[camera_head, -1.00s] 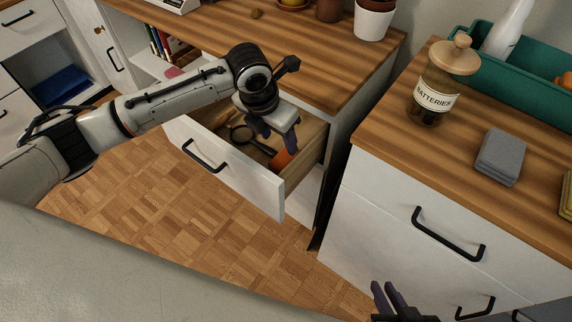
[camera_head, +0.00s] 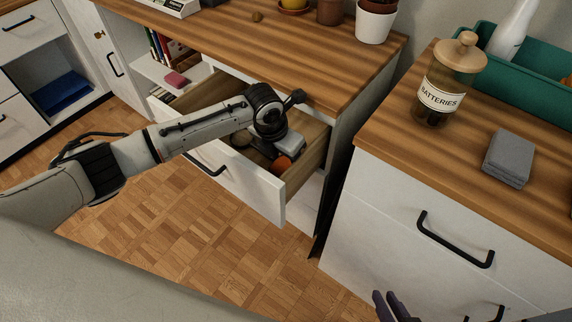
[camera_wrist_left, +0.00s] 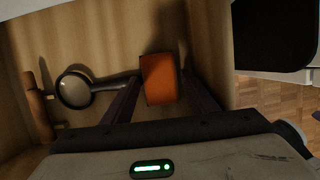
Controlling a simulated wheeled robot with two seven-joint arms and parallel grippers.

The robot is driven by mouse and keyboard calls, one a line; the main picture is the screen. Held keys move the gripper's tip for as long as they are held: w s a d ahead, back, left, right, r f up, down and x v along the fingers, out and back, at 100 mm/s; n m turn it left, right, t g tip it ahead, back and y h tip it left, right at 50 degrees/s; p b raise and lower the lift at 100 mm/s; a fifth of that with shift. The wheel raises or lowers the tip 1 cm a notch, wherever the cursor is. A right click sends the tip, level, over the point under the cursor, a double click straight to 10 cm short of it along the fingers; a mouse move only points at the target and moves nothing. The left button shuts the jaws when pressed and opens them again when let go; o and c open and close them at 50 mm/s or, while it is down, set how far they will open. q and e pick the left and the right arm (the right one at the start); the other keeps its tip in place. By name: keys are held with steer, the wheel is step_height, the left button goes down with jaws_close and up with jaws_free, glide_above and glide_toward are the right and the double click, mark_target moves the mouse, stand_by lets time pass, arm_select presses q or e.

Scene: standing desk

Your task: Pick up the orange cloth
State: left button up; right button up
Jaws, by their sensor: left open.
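The orange cloth (camera_head: 283,163) lies in the open drawer (camera_head: 240,180), near its right end. In the left wrist view the orange cloth (camera_wrist_left: 158,78) looks like a small folded or rolled block on the drawer's wooden floor. My left gripper (camera_wrist_left: 160,100) is open, with one finger to each side of the cloth. I cannot tell whether the fingers touch it. In the head view my left gripper (camera_head: 276,160) is down inside the drawer, its fingers mostly hidden. My right gripper (camera_head: 392,306) shows only partly at the bottom edge.
A magnifying glass (camera_wrist_left: 75,90) lies left of the cloth, its handle reaching toward it. A brown wooden object (camera_wrist_left: 38,105) lies further left. The drawer walls stand close around my gripper. A batteries jar (camera_head: 445,85) and grey cloths (camera_head: 509,158) stand on the right counter.

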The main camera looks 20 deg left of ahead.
arm_select(q)
steer(key=shift+s+f, duration=0.2)
steer(key=c, duration=0.8)
steer(key=shift+s+f, duration=0.1)
steer(key=shift+r, duration=0.35)
steer(key=r+p, duration=0.2)
steer(key=r, duration=1.2)
steer(key=r+p, duration=0.2)
steer(key=r, duration=1.1)
steer(key=shift+w+r, duration=0.2)
steer(key=shift+r, duration=0.2)
